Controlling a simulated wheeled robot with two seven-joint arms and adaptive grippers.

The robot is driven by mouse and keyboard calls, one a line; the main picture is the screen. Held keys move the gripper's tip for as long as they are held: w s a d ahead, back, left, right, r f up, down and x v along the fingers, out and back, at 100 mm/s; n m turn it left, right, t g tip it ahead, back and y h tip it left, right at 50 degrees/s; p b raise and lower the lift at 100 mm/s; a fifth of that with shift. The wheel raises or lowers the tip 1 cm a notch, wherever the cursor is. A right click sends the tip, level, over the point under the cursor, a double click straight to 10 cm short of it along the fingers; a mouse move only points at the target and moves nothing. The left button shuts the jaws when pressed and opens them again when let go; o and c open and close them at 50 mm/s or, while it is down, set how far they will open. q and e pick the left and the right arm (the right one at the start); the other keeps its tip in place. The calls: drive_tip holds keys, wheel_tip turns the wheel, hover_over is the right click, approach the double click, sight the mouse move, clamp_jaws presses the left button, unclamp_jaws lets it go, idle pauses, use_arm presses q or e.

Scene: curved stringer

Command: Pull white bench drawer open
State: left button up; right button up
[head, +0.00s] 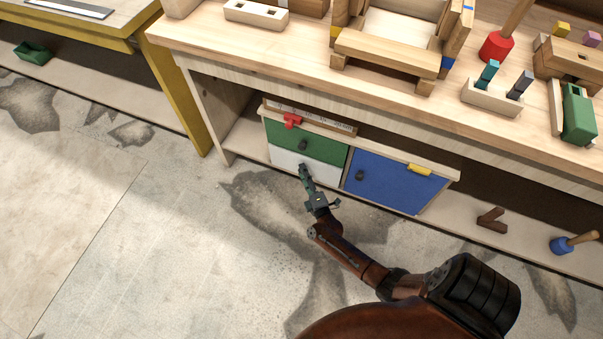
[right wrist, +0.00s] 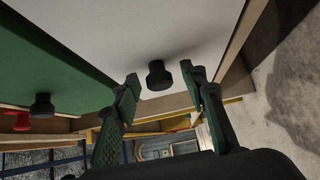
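The white bench drawer (head: 290,160) sits under the workbench, below a green drawer (head: 318,147) and left of a blue door (head: 398,182). It looks closed in the head view. In the right wrist view the white drawer front (right wrist: 190,35) carries a dark round knob (right wrist: 159,75). My right gripper (head: 305,170) is at the white drawer front. In the right wrist view my right gripper (right wrist: 162,82) is open, its green fingers apart with the knob between them, and no finger visibly touches it. In the head view the gripper hides the knob. My left gripper is not in view.
The green drawer's dark knob (head: 303,145) is just above. A red clamp-like piece (head: 292,120) lies on the cabinet top and a yellow block (head: 419,169) is above the blue door. The floor (head: 150,240) in front is clear.

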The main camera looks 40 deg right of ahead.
clamp_jaws()
idle(0.6)
